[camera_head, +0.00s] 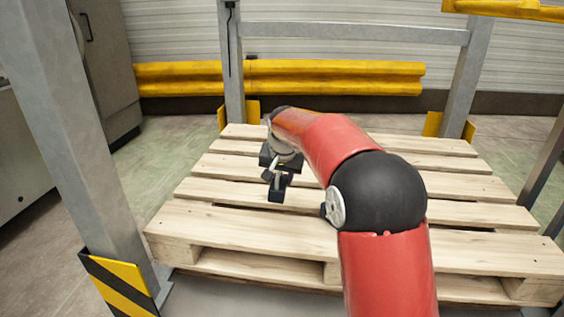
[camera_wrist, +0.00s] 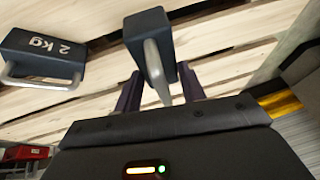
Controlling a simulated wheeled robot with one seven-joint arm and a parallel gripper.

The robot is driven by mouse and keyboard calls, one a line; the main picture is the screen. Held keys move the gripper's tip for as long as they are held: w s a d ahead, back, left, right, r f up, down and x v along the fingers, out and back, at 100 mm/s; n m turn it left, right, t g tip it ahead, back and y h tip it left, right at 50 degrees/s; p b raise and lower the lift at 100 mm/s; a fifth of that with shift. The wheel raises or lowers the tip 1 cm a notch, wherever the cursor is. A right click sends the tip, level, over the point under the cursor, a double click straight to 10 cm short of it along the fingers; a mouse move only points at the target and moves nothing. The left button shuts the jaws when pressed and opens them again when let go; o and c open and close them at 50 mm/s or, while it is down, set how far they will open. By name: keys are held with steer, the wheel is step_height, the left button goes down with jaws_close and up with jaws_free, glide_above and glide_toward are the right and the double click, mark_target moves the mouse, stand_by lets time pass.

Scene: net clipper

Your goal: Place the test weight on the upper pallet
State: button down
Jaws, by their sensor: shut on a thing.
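The upper pallet (camera_head: 230,225) is pale slatted wood and fills the middle of the head view; its slats (camera_wrist: 90,103) also lie below in the wrist view. My gripper (camera_head: 280,173) is over the pallet's left-middle part. In the wrist view my gripper (camera_wrist: 160,88) is shut on the grey handle of a dark blue test weight (camera_wrist: 148,28). A second dark blue weight (camera_wrist: 40,50), marked 2 kg, is at the left in the wrist view. In the head view the dark blocks by my gripper are small, and I cannot tell which weight is which.
A grey post (camera_head: 75,140) with a striped guard (camera_head: 122,282) stands at the front left. More grey posts (camera_head: 233,65) and a yellow barrier (camera_head: 300,78) are behind the pallet. The pallet's right-hand slats (camera_head: 460,188) are bare.

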step_height(320, 180, down, 8)
steer(key=shift+f+b, duration=0.15)
steer(key=shift+b, duration=0.65)
steer(key=c, duration=0.8)
jaws_free()
steer(key=shift+f, duration=0.15)
